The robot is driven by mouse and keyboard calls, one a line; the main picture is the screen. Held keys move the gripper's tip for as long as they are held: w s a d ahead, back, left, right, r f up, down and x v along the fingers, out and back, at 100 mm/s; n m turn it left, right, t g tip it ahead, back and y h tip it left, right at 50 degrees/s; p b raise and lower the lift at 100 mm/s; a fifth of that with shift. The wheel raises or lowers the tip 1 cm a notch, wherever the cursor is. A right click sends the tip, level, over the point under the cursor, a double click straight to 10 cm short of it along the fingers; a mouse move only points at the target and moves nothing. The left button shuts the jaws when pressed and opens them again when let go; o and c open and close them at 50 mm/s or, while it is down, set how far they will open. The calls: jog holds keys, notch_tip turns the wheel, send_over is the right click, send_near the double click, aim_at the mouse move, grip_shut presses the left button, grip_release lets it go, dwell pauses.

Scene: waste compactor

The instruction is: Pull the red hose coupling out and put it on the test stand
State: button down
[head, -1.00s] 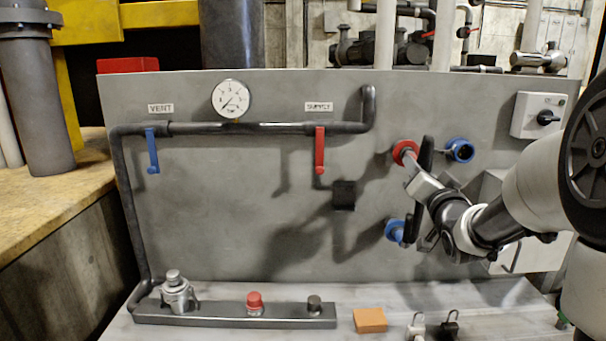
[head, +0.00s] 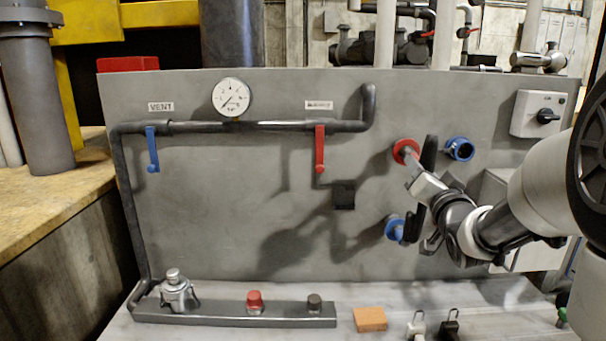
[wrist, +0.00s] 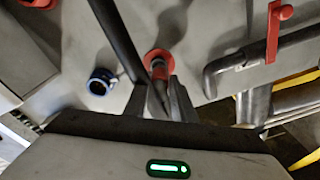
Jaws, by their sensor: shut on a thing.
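The red hose coupling (head: 404,149) is at the grey panel, right of centre, with its red ring against the panel face. My gripper (head: 417,172) is shut on its body, just in front of the ring. In the wrist view the red ring (wrist: 158,56) shows just beyond my fingertips (wrist: 160,88), which hide part of the coupling. A metal rail (head: 215,319) on the bench carries a silver fitting (head: 175,290), a red-capped post (head: 254,301) and a dark post (head: 314,303). I cannot tell for certain which part is the test stand.
A dark curved bar (head: 428,154) runs close beside my gripper. A red lever (head: 320,150) and a blue lever (head: 152,150) hang from the pipe. An orange block (head: 370,319) lies right of the rail.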

jog(key=shift+s, duration=2.6)
